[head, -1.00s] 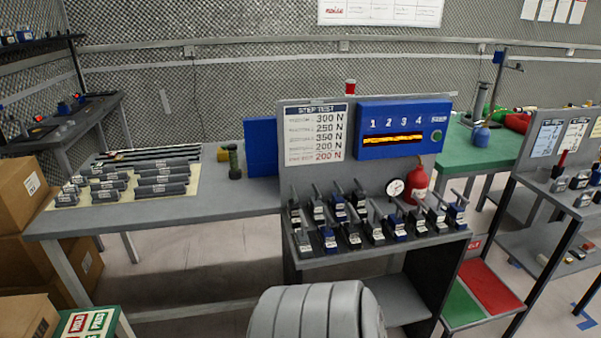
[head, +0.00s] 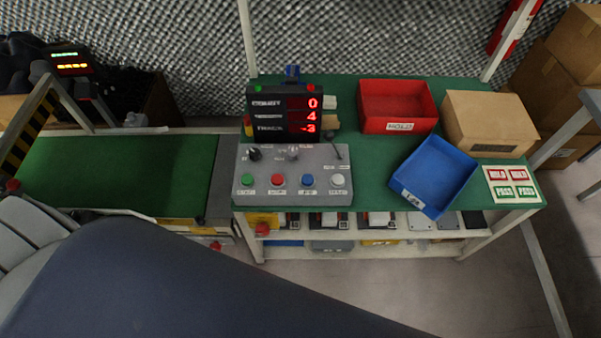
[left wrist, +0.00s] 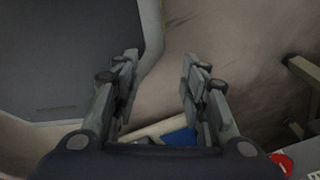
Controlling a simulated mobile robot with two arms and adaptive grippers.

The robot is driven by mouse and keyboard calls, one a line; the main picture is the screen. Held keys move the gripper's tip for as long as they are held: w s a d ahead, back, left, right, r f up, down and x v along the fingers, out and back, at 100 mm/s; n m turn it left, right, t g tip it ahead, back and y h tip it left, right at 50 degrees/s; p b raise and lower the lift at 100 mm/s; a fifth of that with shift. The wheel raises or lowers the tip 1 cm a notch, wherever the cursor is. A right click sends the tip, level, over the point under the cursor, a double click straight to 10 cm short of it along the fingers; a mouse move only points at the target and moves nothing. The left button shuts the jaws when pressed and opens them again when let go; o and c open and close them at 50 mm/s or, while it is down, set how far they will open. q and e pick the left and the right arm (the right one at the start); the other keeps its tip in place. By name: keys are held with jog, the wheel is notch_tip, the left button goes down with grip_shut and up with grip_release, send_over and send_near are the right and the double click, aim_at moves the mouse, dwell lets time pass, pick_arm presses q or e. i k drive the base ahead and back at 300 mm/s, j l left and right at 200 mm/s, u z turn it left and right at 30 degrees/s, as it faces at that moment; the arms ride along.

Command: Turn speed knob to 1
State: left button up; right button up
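A grey control panel (head: 325,185) sits on the green bench. A black knob (head: 254,154) is at its upper left and a grey knob (head: 292,152) is to the right of it. The labels by both knobs are too small to read, so I cannot tell which is the speed knob or its setting. Several coloured buttons line the panel's front. My left gripper (left wrist: 160,68) shows only in the left wrist view, open and empty, away from the panel. My right gripper is in neither view.
A display (head: 285,112) reading 0, 4 and -3 stands behind the panel. A red bin (head: 398,92), a tilted blue bin (head: 425,165) and a cardboard box (head: 488,110) are on its right. A green conveyor (head: 115,170) is left. My dark arm covers the lower foreground.

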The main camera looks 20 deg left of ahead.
aim_at(254, 153)
jog(key=j+u, duration=0.35)
jog(key=k+j+u, duration=0.1)
jog(key=j+u, duration=0.25)
jog(key=i+u, duration=0.25)
jog(key=l+u, duration=0.15)
jog(key=u, duration=0.15)
